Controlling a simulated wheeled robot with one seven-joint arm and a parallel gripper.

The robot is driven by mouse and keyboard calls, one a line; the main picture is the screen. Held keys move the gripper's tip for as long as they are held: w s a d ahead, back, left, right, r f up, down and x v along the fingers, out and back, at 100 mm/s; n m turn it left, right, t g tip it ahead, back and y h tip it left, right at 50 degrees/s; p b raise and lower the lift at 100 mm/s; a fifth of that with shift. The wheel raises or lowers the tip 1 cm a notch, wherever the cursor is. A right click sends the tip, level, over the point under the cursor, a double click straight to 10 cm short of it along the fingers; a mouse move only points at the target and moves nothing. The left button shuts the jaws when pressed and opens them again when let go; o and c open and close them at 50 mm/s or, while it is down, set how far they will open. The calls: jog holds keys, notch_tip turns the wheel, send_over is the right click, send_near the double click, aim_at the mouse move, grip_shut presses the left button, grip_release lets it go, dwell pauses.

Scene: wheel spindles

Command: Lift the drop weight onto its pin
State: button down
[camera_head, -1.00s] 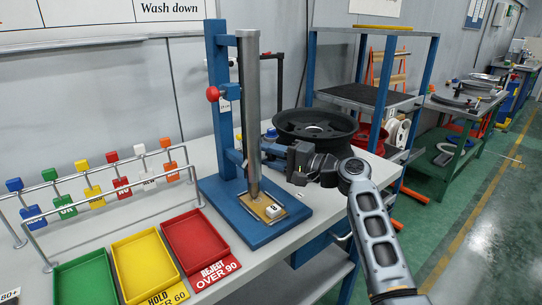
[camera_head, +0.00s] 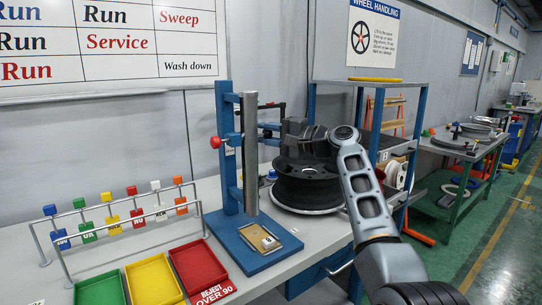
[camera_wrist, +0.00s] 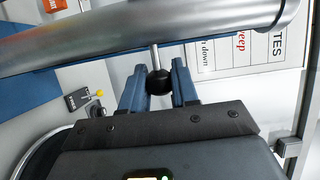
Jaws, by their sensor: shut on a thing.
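A grey upright tube (camera_head: 250,155) stands in front of the blue post of the test stand (camera_head: 227,160). In the wrist view a thin rod (camera_wrist: 156,58) with a black knob (camera_wrist: 160,83) comes out of the tube's side. The drop weight's body seems to be inside the tube and hidden. My gripper (camera_wrist: 160,85) is shut on the black knob, one blue finger on each side. In the head view my gripper (camera_head: 268,132) is at the tube's upper part, right of it. A red-knobbed pin (camera_head: 215,142) sticks out left of the post at nearly that height.
A tan pad (camera_head: 258,238) lies on the blue base below the tube. Green, yellow and red trays (camera_head: 198,268) and a rack of coloured tags (camera_head: 133,205) are at the left.

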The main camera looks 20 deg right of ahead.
jog(key=shift+r+p, duration=0.4)
jog(key=shift+r, duration=1.35)
jog(key=c, duration=0.9)
grip_release()
jog(key=shift+s+d+f, duration=0.1)
jog(key=shift+s+d, duration=0.25)
jog(key=shift+d, duration=0.1)
jog(key=b+v, duration=0.1)
jog(key=v, duration=0.5)
jog(key=shift+s+b, duration=0.3)
jog(key=shift+s, duration=0.1)
jog(key=shift+d+f, duration=0.1)
jog(key=shift+f, duration=0.05)
jog(key=shift+c, duration=0.4)
